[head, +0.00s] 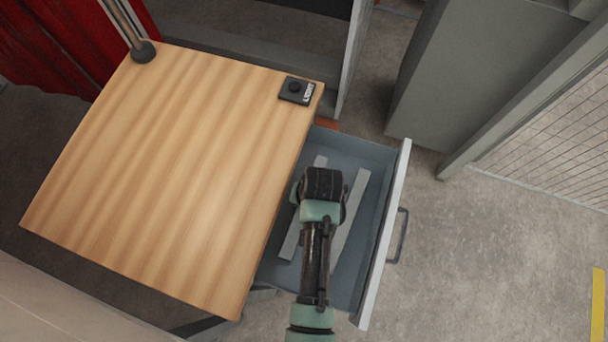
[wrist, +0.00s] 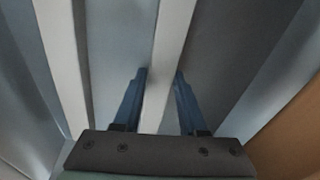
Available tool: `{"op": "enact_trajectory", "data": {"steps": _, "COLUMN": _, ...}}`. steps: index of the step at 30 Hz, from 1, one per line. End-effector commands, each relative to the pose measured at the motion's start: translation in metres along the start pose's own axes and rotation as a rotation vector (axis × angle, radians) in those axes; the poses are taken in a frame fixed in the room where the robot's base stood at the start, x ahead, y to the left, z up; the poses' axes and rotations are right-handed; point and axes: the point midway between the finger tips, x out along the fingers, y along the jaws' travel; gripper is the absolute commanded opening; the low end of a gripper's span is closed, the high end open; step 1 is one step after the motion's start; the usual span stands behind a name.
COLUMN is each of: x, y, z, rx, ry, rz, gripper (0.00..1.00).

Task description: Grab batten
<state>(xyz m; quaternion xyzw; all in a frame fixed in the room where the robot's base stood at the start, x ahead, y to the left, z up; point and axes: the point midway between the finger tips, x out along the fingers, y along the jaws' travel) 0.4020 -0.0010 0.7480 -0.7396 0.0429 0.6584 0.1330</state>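Two long pale battens lie roughly side by side in the open drawer (head: 378,158). In the head view, the left batten (head: 290,243) and the right batten (head: 350,218) show on either side of my gripper (head: 323,184), which hangs over the drawer and hides parts of them. In the wrist view, my gripper (wrist: 160,74) is open. Its two dark blue fingers are apart, with one batten (wrist: 168,45) running between them in the picture. I cannot tell whether the fingertips reach down around it. The other batten (wrist: 63,60) lies to the left of the fingers.
The wooden tabletop (head: 170,170) stands left of the drawer, with a small black control box (head: 297,90) at its corner. The drawer front has a handle (head: 399,236). A grey cabinet (head: 460,80) stands behind. The floor at right is clear.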

Motion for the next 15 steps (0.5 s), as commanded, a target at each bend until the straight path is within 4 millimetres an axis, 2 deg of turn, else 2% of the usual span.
{"op": "enact_trajectory", "data": {"steps": 1, "x": 0.0004, "y": 0.0002, "z": 0.0003, "rx": -0.001, "ry": -0.001, "rz": 0.000, "gripper": 0.10}}
{"op": "enact_trajectory", "data": {"steps": 3, "x": 0.0004, "y": 0.0002, "z": 0.0004, "rx": -0.001, "ry": -0.001, "rz": 0.000, "gripper": 0.00}}
{"op": "enact_trajectory", "data": {"steps": 15, "x": -0.0008, "y": 0.0000, "z": 0.0000, "rx": -0.001, "ry": 0.000, "rz": 0.000, "gripper": 0.00}}
